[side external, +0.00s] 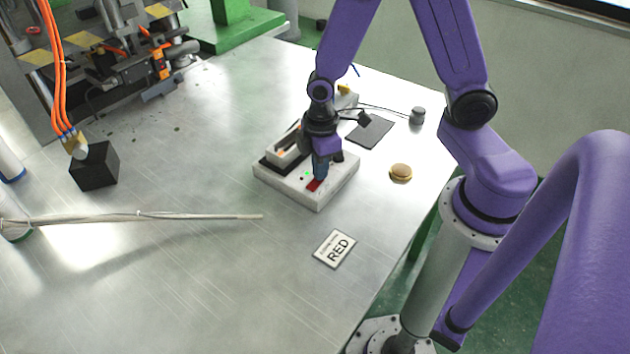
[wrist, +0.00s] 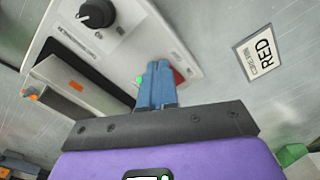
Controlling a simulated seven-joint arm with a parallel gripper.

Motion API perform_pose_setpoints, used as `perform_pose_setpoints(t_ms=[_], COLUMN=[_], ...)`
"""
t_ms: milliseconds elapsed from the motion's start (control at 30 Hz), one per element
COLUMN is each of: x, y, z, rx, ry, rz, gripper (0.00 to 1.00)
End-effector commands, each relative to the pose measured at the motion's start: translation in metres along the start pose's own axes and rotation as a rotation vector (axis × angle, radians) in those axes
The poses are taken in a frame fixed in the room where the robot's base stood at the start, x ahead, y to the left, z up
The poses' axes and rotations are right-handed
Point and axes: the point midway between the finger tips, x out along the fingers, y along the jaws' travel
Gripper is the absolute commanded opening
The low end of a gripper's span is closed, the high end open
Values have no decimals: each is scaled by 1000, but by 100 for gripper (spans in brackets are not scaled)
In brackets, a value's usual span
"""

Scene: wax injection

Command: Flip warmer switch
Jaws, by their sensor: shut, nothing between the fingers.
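The warmer (side external: 331,192) is a white-grey box on the metal table, in the middle of the side external view. It also shows in the wrist view (wrist: 130,45), with a black knob (wrist: 97,14) and a small green light (wrist: 140,80). Its red switch (side external: 314,185) is at the front edge; in the wrist view the red switch (wrist: 178,77) is partly hidden behind my fingers. My gripper (side external: 319,178) is shut and empty, its blue fingertips (wrist: 159,66) pointing down at the switch. I cannot tell whether they touch it.
A card reading RED (side external: 334,248) lies in front of the warmer. A round tan item (side external: 400,172) and a dark pad (side external: 370,132) lie to the right. A black block (side external: 95,166) and a long rod (side external: 150,216) are on the left.

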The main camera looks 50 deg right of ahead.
Motion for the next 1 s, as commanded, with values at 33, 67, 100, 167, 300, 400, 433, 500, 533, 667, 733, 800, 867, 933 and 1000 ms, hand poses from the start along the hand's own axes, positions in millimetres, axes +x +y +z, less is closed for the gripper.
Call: perform_pose_setpoints(t_ms=[33,67,100,167,300,400,433,500,533,667,733,800,867,933,1000], x=[1,1,2,2,3,-1,-3,-8,-10,-19,-24,-29,-33,-38,-42], y=[0,0,0,0,0,0,0,0,0,0,0,0,0,0,0], z=[0,0,0,0,0,-1,-1,-1,-1,0,0,-1,-1,-1,-1], rx=[-1,-1,-1,-1,-1,-1,-1,-1,0,0,0,-1,-1,0,0], ry=[0,0,0,0,0,2,2,2,3,2,2,3,2,3,3], rz=[0,0,0,0,0,1,1,1,1,1,1,1,1,1,1], gripper=[0,0,0,0,0,0,0,0,0,0,0,0,0,0,0])
